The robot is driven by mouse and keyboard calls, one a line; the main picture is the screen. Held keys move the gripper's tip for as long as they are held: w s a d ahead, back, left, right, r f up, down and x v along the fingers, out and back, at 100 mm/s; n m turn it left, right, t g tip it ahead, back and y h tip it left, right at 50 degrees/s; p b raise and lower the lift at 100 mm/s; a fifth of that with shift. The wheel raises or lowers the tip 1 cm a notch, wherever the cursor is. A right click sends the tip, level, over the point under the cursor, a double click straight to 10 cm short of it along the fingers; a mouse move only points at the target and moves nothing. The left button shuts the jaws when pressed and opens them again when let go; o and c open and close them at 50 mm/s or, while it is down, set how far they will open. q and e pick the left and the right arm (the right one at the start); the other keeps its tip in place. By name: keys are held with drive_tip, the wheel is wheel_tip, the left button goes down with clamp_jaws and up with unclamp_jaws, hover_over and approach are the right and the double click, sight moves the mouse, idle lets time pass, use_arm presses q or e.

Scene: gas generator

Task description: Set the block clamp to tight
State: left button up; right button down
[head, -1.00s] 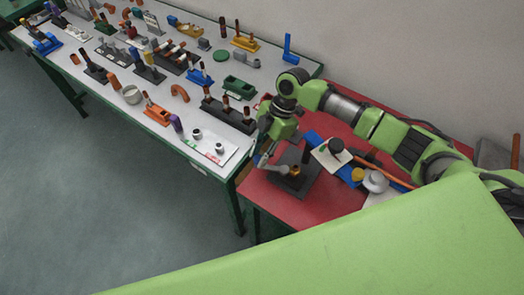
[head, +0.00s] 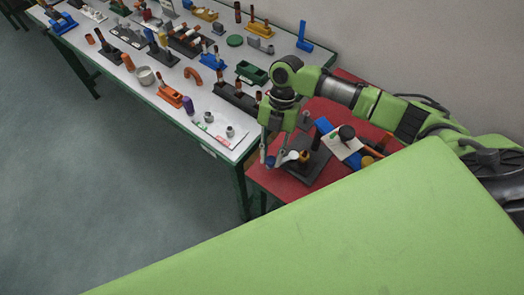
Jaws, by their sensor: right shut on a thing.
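A dark square-based fixture (head: 309,168) with a small orange-brown upright part (head: 304,156) on it stands on the red table; I take it to be the block clamp. My right gripper (head: 277,161) points down at the left edge of this fixture. It is shut on a small part there, which looks like the clamp's handle; the fingers mostly hide it. The clamp's exact setting is too small to read. My left gripper is not in view.
A long white table (head: 205,92) with several coloured parts stands to the left. Grey floor (head: 100,190) is open in front. My green body covers the lower right.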

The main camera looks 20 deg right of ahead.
drive_tip(key=shift+s, duration=0.1)
idle(0.4)
drive_tip(key=c, duration=1.8)
unclamp_jaws()
drive_tip(key=shift+r, duration=0.1)
drive_tip(key=v, duration=1.1)
drive_tip(key=shift+w+d+r, duration=0.15)
drive_tip(key=shift+w+r, duration=0.05)
drive_tip(key=shift+r, duration=0.15)
